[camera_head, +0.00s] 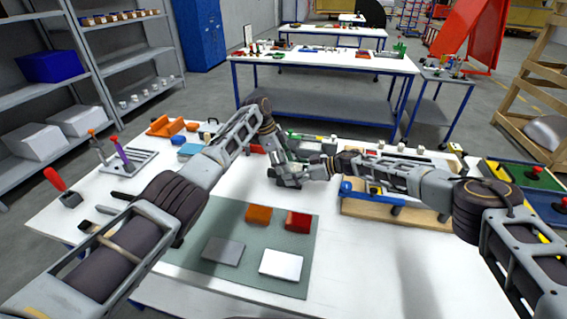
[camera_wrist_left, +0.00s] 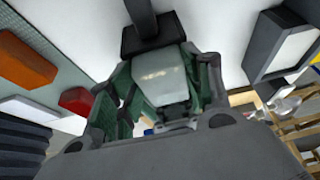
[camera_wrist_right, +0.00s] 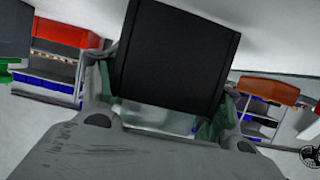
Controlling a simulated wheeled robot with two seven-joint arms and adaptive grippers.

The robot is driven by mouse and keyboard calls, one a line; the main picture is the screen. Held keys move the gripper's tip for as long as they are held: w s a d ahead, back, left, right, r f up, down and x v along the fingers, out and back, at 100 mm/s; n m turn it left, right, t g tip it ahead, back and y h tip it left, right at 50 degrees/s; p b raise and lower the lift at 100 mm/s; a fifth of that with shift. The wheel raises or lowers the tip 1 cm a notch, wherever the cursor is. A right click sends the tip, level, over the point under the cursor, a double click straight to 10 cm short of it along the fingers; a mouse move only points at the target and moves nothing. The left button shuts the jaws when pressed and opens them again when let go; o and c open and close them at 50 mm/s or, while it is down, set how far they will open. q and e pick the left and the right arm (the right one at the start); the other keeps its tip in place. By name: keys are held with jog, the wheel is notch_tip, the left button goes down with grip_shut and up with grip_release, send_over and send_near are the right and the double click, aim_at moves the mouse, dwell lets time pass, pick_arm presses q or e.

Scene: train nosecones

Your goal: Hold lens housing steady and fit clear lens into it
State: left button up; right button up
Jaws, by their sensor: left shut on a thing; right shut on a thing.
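My left gripper (camera_head: 286,178) and right gripper (camera_head: 318,168) meet close together above the middle of the white table in the head view. In the left wrist view, my left gripper (camera_wrist_left: 160,100) is shut on a pale, translucent block that looks like the clear lens (camera_wrist_left: 160,75). A dark block lies just beyond it. In the right wrist view, my right gripper (camera_wrist_right: 165,110) is shut on a large dark box that looks like the lens housing (camera_wrist_right: 178,50), which hides the fingertips. Whether lens and housing touch cannot be told.
A grey-green mat (camera_head: 200,272) in front holds an orange block (camera_head: 258,215), a red block (camera_head: 298,221), a grey plate (camera_head: 223,250) and a white plate (camera_head: 281,264). A wooden board with a blue tool (camera_head: 360,190) lies right. The front right table is clear.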

pick_arm(q)
jog(key=shift+s+a+f, duration=0.15)
jog(key=shift+f, duration=0.45)
pick_arm(e)
jog(key=shift+s+a+f, duration=0.1)
jog(key=shift+s+a, duration=0.05)
jog(key=shift+s, duration=0.05)
pick_arm(q)
jog(key=o, duration=0.7)
jog(key=shift+f, duration=0.1)
jog(key=o, duration=0.5)
jog(key=shift+f, duration=0.1)
pick_arm(e)
jog(key=shift+w, duration=0.1)
pick_arm(q)
jog(key=shift+r, duration=0.25)
jog(key=shift+r, duration=0.6)
pick_arm(e)
jog(key=shift+w, duration=0.1)
pick_arm(q)
jog(key=v, duration=1.2)
pick_arm(e)
jog(key=shift+d+f, duration=0.1)
jog(key=shift+d, duration=0.1)
pick_arm(q)
jog(key=shift+r, duration=0.15)
